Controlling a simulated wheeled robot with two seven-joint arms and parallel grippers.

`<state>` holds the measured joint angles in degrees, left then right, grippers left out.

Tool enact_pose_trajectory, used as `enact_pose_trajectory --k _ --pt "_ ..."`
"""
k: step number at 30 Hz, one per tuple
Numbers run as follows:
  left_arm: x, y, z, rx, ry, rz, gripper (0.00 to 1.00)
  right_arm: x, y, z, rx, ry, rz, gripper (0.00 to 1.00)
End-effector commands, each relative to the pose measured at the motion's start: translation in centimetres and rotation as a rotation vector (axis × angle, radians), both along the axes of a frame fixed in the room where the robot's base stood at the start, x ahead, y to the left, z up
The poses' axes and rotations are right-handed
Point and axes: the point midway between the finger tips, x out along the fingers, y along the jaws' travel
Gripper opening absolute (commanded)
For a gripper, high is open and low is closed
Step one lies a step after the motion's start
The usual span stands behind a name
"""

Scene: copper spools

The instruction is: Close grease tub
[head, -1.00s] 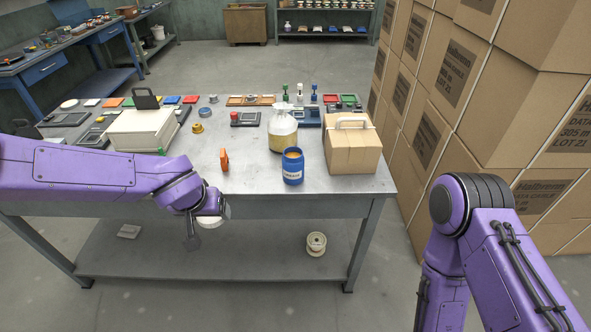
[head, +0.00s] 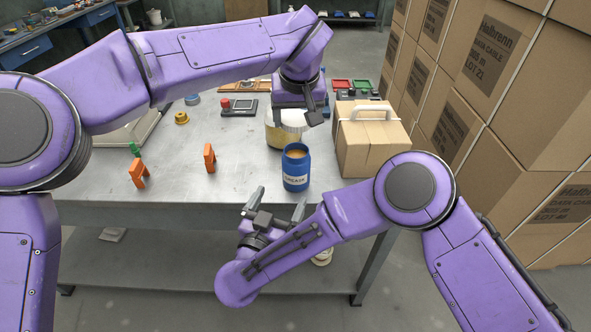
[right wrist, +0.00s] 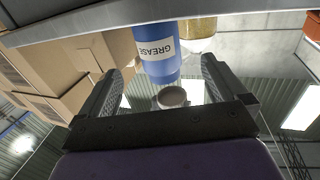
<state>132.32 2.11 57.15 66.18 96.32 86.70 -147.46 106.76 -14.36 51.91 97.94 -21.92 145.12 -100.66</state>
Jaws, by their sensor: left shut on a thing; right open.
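The blue grease tub (head: 295,173) stands upright and open near the table's front edge, brown grease showing in its mouth. It appears upside down in the right wrist view (right wrist: 157,55), label readable. My left gripper (head: 312,113) is above and behind the tub in the head view, shut on what looks like the pale round lid (head: 292,118). The pump bottle behind makes its outline unclear. A grey disc (right wrist: 172,97), probably this lid, shows apart from the tub's mouth in the right wrist view. My right gripper (head: 277,203) is open and empty, in front of the tub, not touching it.
A cardboard box with a white handle (head: 372,148) is close on the right. Two orange clamps (head: 139,174) (head: 209,158) stand left. Stacked cartons (head: 470,90) fill the far right.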

Motion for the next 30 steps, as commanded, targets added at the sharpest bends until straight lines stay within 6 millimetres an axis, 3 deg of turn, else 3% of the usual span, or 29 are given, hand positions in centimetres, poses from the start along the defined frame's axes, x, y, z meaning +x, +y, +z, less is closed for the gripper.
enact_pose_trajectory --k 8,24,30 --pt "0.1 0.0 0.0 0.0 0.0 -0.001 0.47 0.6 -0.3 -0.1 0.0 0.003 -0.001 0.98" --pt "0.1 0.2 0.0 0.001 -0.001 0.001 0.47 9.6 -3.3 -0.2 -0.001 0.004 0.001 0.98" --pt "0.1 0.2 0.0 0.001 -0.001 0.001 0.47 11.3 -3.8 -0.2 -0.001 0.003 0.003 0.98"
